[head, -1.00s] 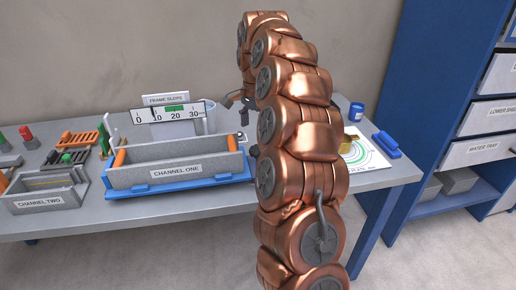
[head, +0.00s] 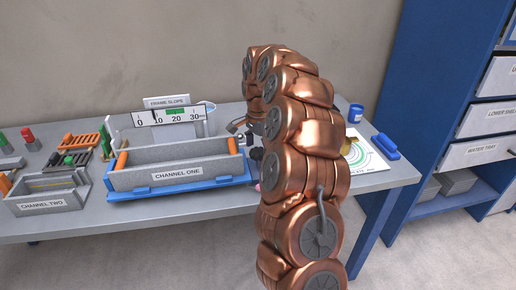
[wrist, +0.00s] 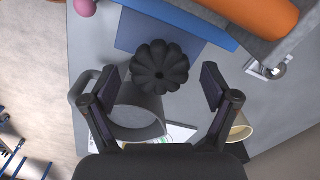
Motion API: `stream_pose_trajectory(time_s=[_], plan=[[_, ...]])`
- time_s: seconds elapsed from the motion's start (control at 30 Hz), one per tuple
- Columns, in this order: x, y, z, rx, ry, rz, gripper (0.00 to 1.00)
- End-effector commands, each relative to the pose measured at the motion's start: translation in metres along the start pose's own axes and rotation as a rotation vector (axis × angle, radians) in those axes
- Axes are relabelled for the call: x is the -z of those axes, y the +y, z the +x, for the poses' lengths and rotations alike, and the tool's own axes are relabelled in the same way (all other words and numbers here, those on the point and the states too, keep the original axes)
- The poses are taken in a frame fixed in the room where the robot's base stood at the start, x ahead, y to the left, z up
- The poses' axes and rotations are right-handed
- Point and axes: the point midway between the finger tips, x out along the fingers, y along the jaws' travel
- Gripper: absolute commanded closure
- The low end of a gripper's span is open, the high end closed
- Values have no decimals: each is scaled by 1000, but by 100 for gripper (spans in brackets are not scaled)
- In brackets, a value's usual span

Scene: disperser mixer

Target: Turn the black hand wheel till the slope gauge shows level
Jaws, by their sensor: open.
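The black hand wheel (wrist: 160,66) is a fluted knob. In the wrist view it lies between and slightly beyond the fingertips of my open gripper (wrist: 161,78), with clear space on both sides and no visible contact. In the head view my gripper (head: 238,128) is at the right end of the grey channel one trough (head: 178,178), partly hidden by my arm. The slope gauge (head: 170,117) stands behind the trough. Its black pointer is just left of the 10 mark, left of the green band near 20.
A grey mug-like vessel (wrist: 135,118) lies below the wheel in the wrist view, close to the left finger. A pink ball (wrist: 85,7) is at the top left. A blue jar (head: 356,112) and blue clip-like object (head: 386,146) stand at the table's right. Channel two (head: 45,198) is at left.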

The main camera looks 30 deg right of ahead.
Motion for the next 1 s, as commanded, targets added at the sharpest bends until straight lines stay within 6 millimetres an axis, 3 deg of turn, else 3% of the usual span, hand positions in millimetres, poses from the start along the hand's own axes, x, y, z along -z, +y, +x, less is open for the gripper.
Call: stream_pose_trajectory(time_s=[0.33, 0.9, 1.0], plan=[[0, 0, 4, 0, 0, 0, 14], [0, 0, 4, 1, 0, -1, 72], [0, 0, 4, 1, 0, -2, 74]])
